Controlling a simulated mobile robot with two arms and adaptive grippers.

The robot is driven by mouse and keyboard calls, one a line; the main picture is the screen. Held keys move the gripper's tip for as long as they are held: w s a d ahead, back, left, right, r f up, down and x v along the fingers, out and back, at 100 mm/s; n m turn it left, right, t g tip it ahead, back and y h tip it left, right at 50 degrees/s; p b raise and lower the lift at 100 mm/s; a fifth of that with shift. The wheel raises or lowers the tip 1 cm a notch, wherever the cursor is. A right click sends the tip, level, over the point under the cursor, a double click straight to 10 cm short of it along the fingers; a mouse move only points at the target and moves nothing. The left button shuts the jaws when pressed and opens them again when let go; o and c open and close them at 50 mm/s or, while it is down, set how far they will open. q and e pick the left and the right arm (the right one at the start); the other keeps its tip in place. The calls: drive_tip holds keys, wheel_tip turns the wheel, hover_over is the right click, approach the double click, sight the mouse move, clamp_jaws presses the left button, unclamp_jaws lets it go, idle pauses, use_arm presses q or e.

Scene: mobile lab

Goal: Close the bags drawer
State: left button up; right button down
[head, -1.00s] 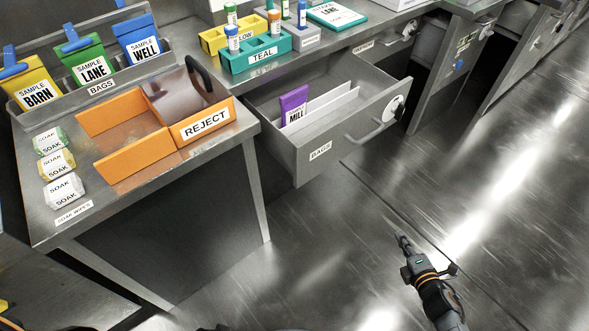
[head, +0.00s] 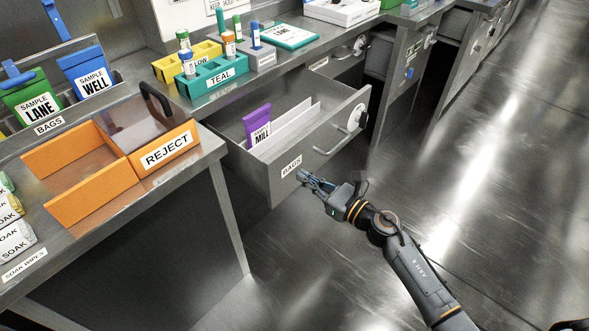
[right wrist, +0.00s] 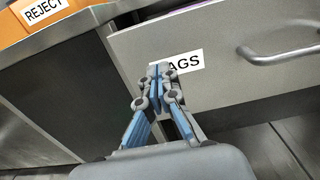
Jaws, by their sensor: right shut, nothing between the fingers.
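The bags drawer (head: 326,147) is pulled out from under the counter in the head view. Its grey front bears a BAGS label, a bar handle (head: 338,136) and a round white disc. A purple SAMPLE MILL bag (head: 256,126) stands inside beside a light divider. My right gripper (head: 303,175) is shut and empty, its fingertips at the drawer front by the BAGS label. In the right wrist view the fingertips (right wrist: 160,70) cover part of the label on the drawer front (right wrist: 220,95), left of the handle. I cannot tell whether they touch it. My left gripper is out of view.
An orange REJECT bin (head: 165,150) stands on the table left of the drawer. Teal and yellow vial racks (head: 212,78) stand on the counter above. The floor to the right is clear.

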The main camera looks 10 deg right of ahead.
sight(286, 165)
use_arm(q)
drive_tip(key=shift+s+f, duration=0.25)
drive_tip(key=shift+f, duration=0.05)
use_arm(e)
drive_tip(key=shift+x, duration=2)
